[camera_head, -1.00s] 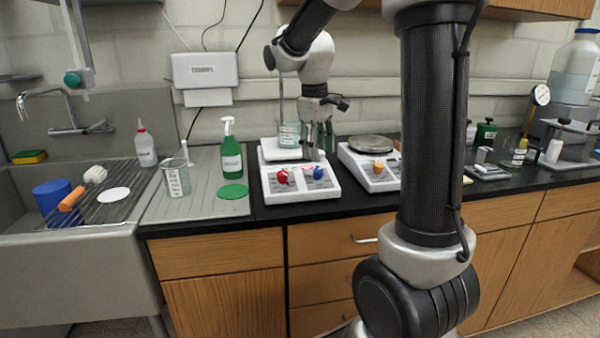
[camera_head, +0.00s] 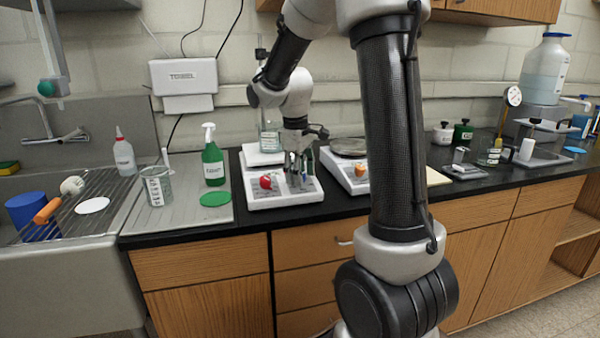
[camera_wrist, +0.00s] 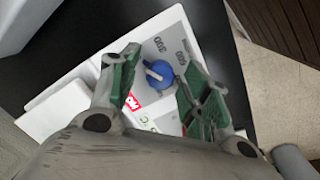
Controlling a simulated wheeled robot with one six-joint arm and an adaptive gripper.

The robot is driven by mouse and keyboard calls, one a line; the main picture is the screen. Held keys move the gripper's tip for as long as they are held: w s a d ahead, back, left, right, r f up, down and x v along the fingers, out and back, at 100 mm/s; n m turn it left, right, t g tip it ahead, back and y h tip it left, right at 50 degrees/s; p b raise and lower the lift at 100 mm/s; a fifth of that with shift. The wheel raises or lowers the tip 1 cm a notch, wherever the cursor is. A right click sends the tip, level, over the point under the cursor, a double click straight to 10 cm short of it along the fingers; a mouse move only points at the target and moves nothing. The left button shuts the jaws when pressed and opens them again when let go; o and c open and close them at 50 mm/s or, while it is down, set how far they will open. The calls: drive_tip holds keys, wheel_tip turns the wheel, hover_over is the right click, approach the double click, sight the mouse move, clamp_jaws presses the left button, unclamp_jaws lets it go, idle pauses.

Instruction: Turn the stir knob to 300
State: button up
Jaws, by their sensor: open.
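The stir knob is the blue knob (camera_wrist: 158,75) with a pale pointer bar, seen in the wrist view on the white hotplate's grey panel. Printed "300" and another number show beyond it. My gripper (camera_wrist: 160,84) is open, with its green-padded fingers on either side of the blue knob; I cannot tell whether they touch it. In the head view my gripper (camera_head: 300,182) stands over the front right of the hotplate (camera_head: 285,199) and hides the blue knob. The red knob (camera_head: 266,182) sits to its left. A glass beaker (camera_head: 270,137) stands at the back of the hotplate.
A second plate unit (camera_head: 358,184) with an orange knob stands close on the right. A green spray bottle (camera_head: 212,158), a green disc (camera_head: 215,199) and a beaker (camera_head: 157,187) are on the left. The black counter's front edge runs just before the hotplate.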

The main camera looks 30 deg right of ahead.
drive_tip(key=c, duration=1)
drive_tip(key=shift+c, duration=0.2)
drive_tip(key=shift+m, duration=0.3)
drive_tip(key=m+y, duration=0.1)
drive_tip(key=m, duration=0.4)
drive_tip(key=shift+d, duration=0.1)
drive_tip(key=m, duration=0.5)
drive_tip(key=shift+m+y, duration=0.4)
drive_tip(key=o, duration=1)
